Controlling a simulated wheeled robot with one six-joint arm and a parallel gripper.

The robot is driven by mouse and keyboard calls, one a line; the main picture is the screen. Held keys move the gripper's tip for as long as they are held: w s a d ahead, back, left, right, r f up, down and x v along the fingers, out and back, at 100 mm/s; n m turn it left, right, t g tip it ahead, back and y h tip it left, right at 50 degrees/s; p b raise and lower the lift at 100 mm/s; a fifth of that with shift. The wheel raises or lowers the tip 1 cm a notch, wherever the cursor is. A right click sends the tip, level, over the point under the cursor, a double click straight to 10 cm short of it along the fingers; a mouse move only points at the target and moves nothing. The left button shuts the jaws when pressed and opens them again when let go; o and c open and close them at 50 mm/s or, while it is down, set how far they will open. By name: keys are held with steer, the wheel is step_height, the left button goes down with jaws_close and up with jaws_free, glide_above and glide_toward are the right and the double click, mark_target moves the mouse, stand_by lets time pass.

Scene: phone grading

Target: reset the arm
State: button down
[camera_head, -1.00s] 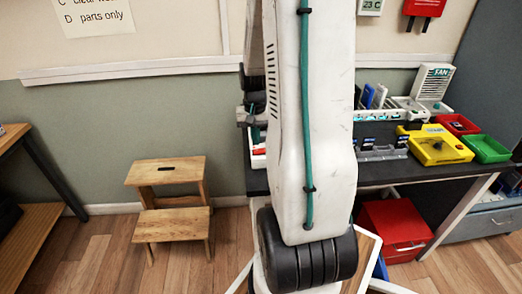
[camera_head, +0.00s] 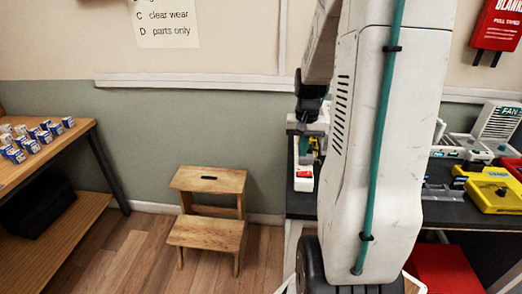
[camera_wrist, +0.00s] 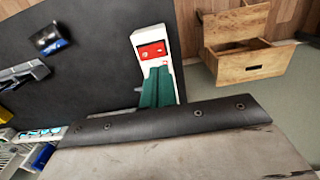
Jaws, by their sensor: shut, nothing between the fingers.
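My gripper (camera_wrist: 157,72) shows in the wrist view as two teal fingers lying side by side, shut with nothing between them. Its tips are over or beside a white box with a red panel (camera_wrist: 152,50); I cannot tell whether they touch. In the head view my gripper (camera_head: 315,146) is small and partly hidden behind my own white arm link, above the dark workbench (camera_head: 450,213). The white box with its red part (camera_head: 304,181) shows below it at the bench's left end.
A wooden step stool (camera_head: 207,232) stands on the floor left of the bench. A wooden table (camera_head: 62,148) with several small blue-and-white items is at the far left. A yellow case (camera_head: 493,192) and a fan unit (camera_head: 497,122) are on the bench's right. A red box (camera_head: 445,270) is below.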

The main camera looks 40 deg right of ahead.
steer(key=shift+s, duration=0.1)
steer(key=s+a+r+n, duration=0.3)
steer(key=s+a+r, duration=0.1)
steer(key=a, duration=0.6)
steer(key=s+a+r+n+t, duration=0.1)
steer(key=s+a+r+n, duration=0.2)
steer(key=a, duration=0.7)
steer(key=s+a+r+n, duration=0.4)
steer(key=a+r, duration=0.3)
steer(key=a, duration=0.3)
steer(key=shift+s+a+r, duration=0.2)
steer(key=shift+s, duration=0.5)
